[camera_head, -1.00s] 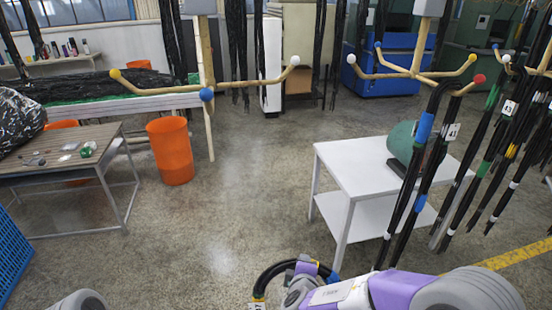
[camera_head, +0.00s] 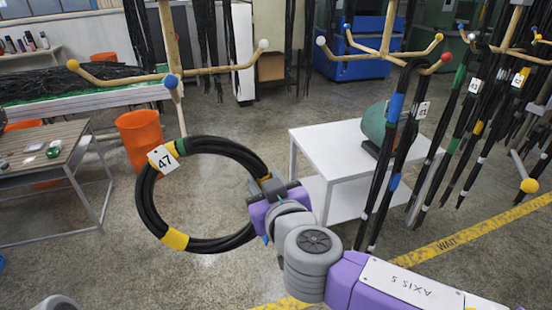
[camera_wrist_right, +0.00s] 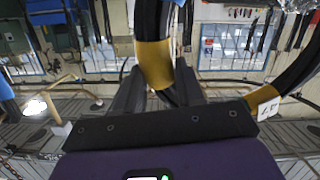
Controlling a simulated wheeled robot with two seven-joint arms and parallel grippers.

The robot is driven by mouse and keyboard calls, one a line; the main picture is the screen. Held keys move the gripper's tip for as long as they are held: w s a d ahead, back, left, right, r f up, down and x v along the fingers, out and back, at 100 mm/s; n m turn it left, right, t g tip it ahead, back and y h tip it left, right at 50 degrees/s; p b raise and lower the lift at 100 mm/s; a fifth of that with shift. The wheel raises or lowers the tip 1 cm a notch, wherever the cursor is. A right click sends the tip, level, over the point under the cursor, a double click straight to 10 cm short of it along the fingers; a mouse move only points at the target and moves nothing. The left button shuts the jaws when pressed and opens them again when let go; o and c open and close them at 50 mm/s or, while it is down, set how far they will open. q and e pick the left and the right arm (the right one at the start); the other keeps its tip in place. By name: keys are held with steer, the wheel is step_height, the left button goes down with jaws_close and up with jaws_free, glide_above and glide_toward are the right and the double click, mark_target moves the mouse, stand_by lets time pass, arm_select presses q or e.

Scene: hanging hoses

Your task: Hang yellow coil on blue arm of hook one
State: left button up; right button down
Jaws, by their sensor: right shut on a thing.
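The yellow coil (camera_head: 175,239) is a black hose ring with yellow bands, a green band and a white tag reading 47. My right gripper (camera_head: 266,190) is shut on its right side and holds it upright in the air. In the right wrist view, the fingers (camera_wrist_right: 158,90) are around the hose at a yellow band (camera_wrist_right: 154,62). A wooden hook stand (camera_head: 150,74) at left has yellow, white and blue tips. Its blue arm tip (camera_head: 171,82) faces me, bare, above and behind the coil's top. No hook number is legible. My left gripper is not in view.
A second hook stand (camera_head: 388,48) carries black hoses on its red-tipped arm. A white table (camera_head: 335,142) with a green object stands right of the coil. An orange bin (camera_head: 142,140) and wooden table (camera_head: 40,150) stand left. Floor between is open.

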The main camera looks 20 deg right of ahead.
steer(key=s+a+r+m+t+y, duration=0.1)
steer(key=s+r+m+t+y, duration=0.1)
steer(key=s+r, duration=0.7)
step_height(320, 180, up, 4)
steer(key=shift+s+f+m, duration=0.2)
steer(key=shift+m, duration=0.2)
steer(key=shift+a+f+b, duration=0.1)
steer(key=shift+b, duration=0.2)
